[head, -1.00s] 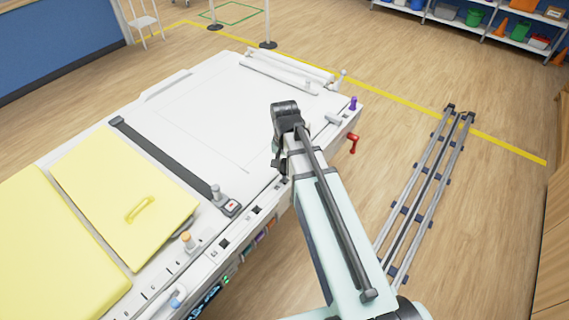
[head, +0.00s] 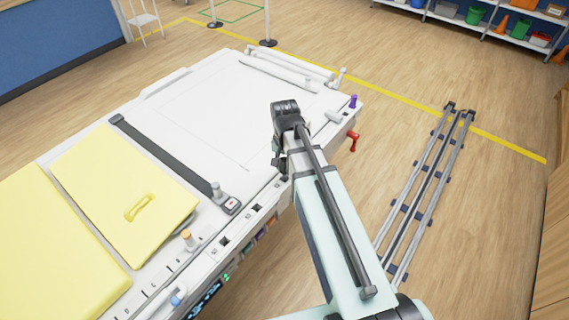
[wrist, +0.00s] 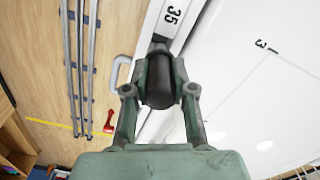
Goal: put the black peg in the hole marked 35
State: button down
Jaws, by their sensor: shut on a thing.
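The black peg (wrist: 159,88) is in my gripper (wrist: 160,76) in the wrist view, held between the two fingers. The marking 35 (wrist: 172,15) is printed on the white edge strip just beyond the peg. A dark opening (wrist: 157,44) shows on the strip below that marking, right at the peg's far end. The peg overlaps it, so I cannot tell whether the tip is in the hole or above it. In the head view my arm reaches over the near edge of the white table (head: 200,110), and it hides the peg and the hole marked 35.
A red lever (head: 352,143) and a purple peg (head: 353,101) are at the table's right corner. Yellow pads (head: 120,200) cover the left. Floor rails (head: 425,195) run at right.

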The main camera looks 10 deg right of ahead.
aim_at(285, 171)
jog(key=shift+f+b, duration=1.05)
jog(key=shift+f, duration=1)
jog(key=c, duration=0.9)
grip_release()
